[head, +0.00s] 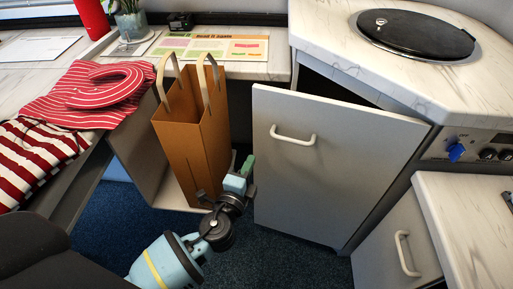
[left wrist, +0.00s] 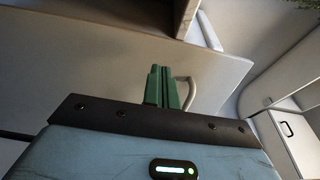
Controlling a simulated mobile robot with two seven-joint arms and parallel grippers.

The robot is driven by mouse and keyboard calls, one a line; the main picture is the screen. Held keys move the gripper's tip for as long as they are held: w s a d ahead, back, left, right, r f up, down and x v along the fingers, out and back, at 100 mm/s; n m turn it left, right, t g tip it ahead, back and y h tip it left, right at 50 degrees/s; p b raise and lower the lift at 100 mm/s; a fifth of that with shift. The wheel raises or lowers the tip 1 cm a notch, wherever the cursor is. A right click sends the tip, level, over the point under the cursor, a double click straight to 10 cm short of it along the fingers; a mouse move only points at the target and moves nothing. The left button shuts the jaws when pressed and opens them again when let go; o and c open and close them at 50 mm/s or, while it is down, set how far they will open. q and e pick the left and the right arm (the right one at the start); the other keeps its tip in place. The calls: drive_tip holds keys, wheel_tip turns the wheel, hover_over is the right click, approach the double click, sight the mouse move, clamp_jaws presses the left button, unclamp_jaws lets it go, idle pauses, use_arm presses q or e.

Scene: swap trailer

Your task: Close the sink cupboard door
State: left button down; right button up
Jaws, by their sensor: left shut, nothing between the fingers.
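The sink cupboard door (head: 325,185) is a pale grey panel with a white bar handle (head: 293,137) near its top. It stands ajar, with a dark gap showing behind its top edge under the counter. My left gripper (head: 248,166), with green fingers, is at the door's left edge, below the handle's height. Its fingers are together and empty. In the left wrist view the shut fingers (left wrist: 162,86) stand in front of a pale panel (left wrist: 85,70), with a bar handle (left wrist: 188,92) just behind them. I cannot tell whether they touch the panel. My right gripper is not in view.
A brown paper bag (head: 192,140) stands just left of my left gripper. Striped red cloth (head: 75,105) lies on the left worktop. A counter with a round black lid (head: 415,35) is above the door; another handled front (head: 400,245) is at lower right. Blue carpet (head: 265,258) is clear below.

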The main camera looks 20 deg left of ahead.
sight(260, 141)
use_arm(q)
drive_tip(key=w, duration=0.6)
drive_tip(key=shift+a, duration=0.1)
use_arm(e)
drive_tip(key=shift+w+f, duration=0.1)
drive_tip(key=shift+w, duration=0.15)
use_arm(q)
drive_tip(key=shift+w, duration=0.1)
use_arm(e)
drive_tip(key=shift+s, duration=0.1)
